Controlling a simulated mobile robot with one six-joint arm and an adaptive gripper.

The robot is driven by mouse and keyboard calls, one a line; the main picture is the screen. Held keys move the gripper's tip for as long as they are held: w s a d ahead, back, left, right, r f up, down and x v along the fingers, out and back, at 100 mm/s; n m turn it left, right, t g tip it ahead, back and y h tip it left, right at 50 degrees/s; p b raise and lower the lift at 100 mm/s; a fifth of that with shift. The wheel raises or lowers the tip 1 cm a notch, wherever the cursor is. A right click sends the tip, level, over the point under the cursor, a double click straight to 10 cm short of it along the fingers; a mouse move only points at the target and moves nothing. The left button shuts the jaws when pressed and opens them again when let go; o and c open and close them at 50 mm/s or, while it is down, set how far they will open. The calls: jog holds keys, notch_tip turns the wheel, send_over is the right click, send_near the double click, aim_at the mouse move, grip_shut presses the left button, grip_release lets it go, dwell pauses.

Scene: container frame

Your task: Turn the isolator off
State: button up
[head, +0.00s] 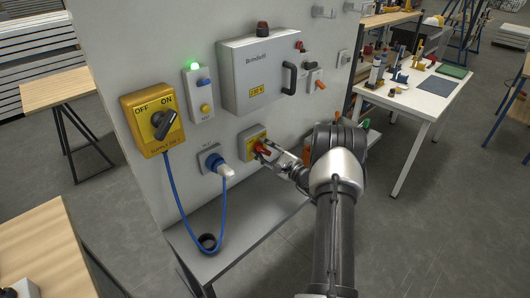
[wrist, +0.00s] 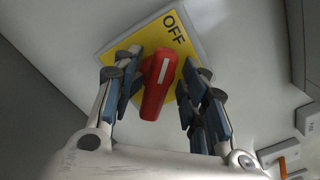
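A yellow switch plate (head: 250,137) with a red handle (head: 262,148) is on the grey panel, below the grey cabinet. In the wrist view the plate (wrist: 118,42) shows the word OFF, and the red handle (wrist: 158,88) has a white stripe. The handle stands slightly tilted, its upper end below and left of OFF. My gripper (wrist: 160,95) is open with its fingers on either side of the handle. The left finger is very close to it; a gap shows on the right. In the head view my gripper (head: 270,153) reaches the handle from the right.
A yellow switch box (head: 145,105) marked OFF and ON has a black knob turned toward ON. A control box (head: 198,100) shows a lit green lamp. A shelf (head: 240,235) is below.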

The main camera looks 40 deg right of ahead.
jog(key=shift+f, duration=0.1)
dwell(0.3)
jog(key=shift+s, duration=0.3)
jog(key=s, duration=1.1)
jog(key=shift+s+d, duration=0.25)
jog(key=shift+d, duration=0.15)
